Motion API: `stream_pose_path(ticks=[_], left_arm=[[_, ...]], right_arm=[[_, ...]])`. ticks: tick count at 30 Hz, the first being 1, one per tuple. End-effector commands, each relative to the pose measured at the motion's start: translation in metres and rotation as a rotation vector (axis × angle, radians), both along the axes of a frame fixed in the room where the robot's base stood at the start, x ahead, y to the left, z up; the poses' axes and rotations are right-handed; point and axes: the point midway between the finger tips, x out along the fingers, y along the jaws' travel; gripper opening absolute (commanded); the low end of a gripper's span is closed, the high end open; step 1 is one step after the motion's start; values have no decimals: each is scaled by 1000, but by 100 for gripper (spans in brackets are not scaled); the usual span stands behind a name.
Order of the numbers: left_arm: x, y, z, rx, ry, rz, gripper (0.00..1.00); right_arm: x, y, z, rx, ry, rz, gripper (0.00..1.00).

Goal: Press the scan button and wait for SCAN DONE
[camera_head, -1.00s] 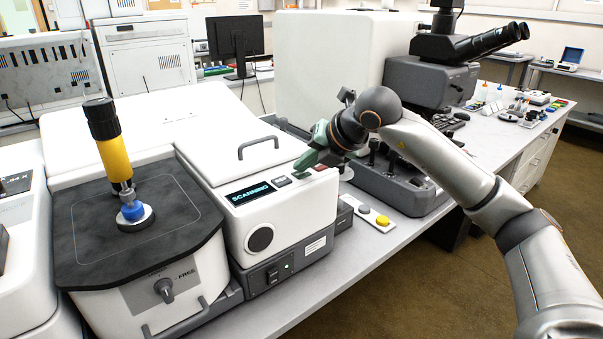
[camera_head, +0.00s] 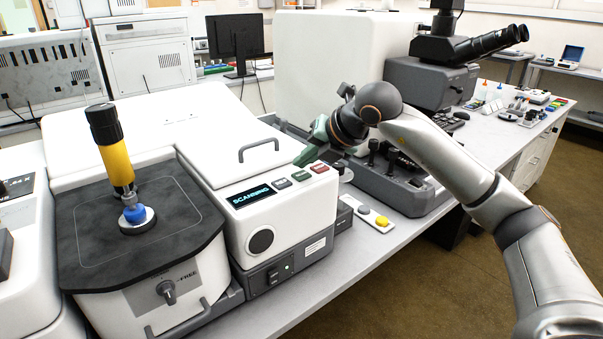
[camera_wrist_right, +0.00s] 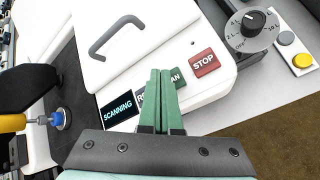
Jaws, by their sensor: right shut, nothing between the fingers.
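The instrument's display (camera_head: 250,196) reads SCANNING; it also shows in the right wrist view (camera_wrist_right: 119,112). Right of it sit a grey button (camera_head: 282,183), the green scan button (camera_head: 301,176) and the red STOP button (camera_head: 319,168). In the right wrist view my right gripper (camera_wrist_right: 161,74) is shut and empty, its green fingers partly covering the scan button (camera_wrist_right: 178,77), with "AN" showing. In the head view the right gripper (camera_head: 302,157) is just behind and above the buttons, apart from the green one. My left gripper is not in view.
A yellow and black probe (camera_head: 117,160) stands on the dark stage at left. A controller base with knobs (camera_head: 395,180) and a small pad with a yellow button (camera_head: 381,221) are at right.

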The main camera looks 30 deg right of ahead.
Motion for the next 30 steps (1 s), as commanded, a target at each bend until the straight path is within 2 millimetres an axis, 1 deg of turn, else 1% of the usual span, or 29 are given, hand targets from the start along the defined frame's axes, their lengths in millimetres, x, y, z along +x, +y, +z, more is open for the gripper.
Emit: stream_pose_path(ticks=[4, 16, 19, 30], left_arm=[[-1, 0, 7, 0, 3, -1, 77], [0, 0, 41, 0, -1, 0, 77], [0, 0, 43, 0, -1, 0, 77], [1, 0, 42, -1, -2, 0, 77]], right_arm=[[0, 0, 9, 0, -1, 0, 0], [0, 0, 49, 0, -1, 0, 0], [0, 0, 52, 1, -1, 1, 0], [0, 0, 50, 1, -1, 1, 0]])
